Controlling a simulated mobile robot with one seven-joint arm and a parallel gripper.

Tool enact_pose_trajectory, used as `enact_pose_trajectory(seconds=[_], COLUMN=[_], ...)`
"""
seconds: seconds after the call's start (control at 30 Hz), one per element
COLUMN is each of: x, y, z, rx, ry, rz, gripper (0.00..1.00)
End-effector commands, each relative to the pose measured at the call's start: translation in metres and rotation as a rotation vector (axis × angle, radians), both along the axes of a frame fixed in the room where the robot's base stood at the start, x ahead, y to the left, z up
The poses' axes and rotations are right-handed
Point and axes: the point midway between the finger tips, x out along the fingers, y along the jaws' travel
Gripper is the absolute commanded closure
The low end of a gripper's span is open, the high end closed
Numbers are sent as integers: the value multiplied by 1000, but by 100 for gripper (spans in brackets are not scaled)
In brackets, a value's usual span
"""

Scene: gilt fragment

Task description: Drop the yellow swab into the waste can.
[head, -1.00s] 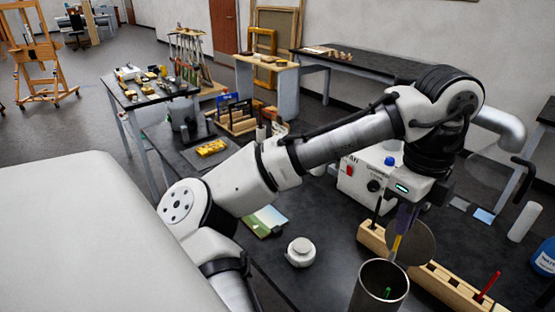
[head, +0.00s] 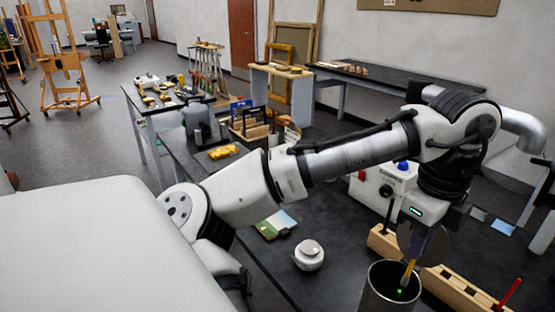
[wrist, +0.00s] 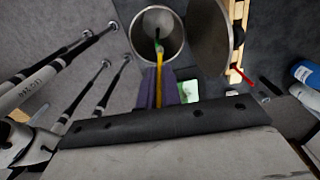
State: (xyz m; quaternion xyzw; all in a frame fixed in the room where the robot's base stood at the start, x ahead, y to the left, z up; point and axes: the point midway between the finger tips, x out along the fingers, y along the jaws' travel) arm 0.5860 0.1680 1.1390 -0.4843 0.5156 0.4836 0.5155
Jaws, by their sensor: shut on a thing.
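The yellow swab (head: 408,274) is pinched in my gripper (head: 416,250) and hangs tilted, its lower end over or inside the mouth of the grey metal waste can (head: 378,299). In the wrist view the yellow swab (wrist: 159,75) sticks out from between the purplish fingers of my gripper (wrist: 159,88) toward the open can (wrist: 140,50). The can's round lid (head: 405,236) stands open behind it. A small green thing (head: 399,293) shows inside the can.
A wooden rack (head: 455,289) with a red swab (head: 511,292) stands right of the can. A white jar (head: 309,257) sits left on the dark bench. A white machine (head: 377,185) with a red switch stands behind.

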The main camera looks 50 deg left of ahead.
Motion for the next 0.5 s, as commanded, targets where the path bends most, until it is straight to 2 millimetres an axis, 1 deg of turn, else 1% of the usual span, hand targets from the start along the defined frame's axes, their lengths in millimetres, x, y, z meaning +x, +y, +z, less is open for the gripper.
enact_pose_trajectory(seconds=[0.03, 0.33, 0.4, 0.5], x=[0, 0, 0, 0], y=[0, 0, 0, 0], z=[-4, -3, -3, -3], rx=[0, -1, -1, 0], ry=[0, 1, 1, 1], rz=[1, 0, 0, 0], gripper=[100, 100, 88, 74])
